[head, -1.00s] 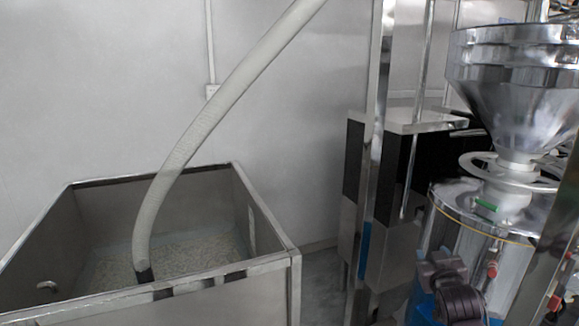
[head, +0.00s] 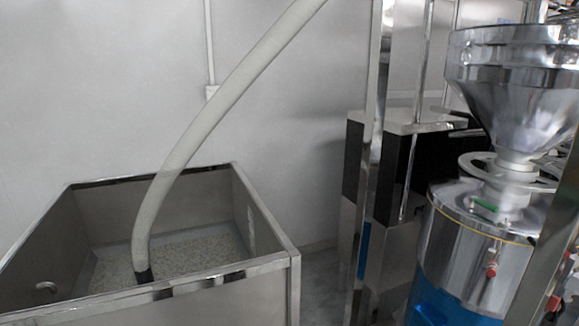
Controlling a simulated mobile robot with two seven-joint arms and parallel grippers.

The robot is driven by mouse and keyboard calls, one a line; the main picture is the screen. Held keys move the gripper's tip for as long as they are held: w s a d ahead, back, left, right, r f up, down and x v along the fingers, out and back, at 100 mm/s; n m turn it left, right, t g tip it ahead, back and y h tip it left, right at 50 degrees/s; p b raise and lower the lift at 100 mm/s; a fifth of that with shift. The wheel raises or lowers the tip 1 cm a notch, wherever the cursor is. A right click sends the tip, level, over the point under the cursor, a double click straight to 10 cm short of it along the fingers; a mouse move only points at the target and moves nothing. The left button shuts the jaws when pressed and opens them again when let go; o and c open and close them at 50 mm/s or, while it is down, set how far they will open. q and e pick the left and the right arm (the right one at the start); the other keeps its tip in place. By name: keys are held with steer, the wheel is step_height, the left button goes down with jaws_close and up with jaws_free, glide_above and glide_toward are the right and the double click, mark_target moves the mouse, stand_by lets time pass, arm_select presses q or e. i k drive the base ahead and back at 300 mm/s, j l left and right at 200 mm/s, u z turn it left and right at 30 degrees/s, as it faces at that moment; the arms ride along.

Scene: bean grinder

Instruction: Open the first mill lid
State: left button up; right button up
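A steel mill (head: 478,248) stands at the right, with a shiny body and a blue lower part. A funnel-shaped hopper (head: 513,95) sits on top of it, with a wide stepped rim (head: 510,45). I cannot tell whether that top is a lid or whether it is open or closed. A pale handwheel (head: 497,170) circles the neck below the hopper, and a small green part (head: 486,204) lies on the body's top. Neither of my grippers is in view.
A large open steel bin (head: 225,277) with pale grains (head: 195,255) fills the lower left. A thick pale hose (head: 200,125) runs down into it. Steel posts and a dark-sided cabinet (head: 390,170) stand between bin and mill. Bare floor shows between them.

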mark_target(519, 82)
steer(key=z, duration=1.45)
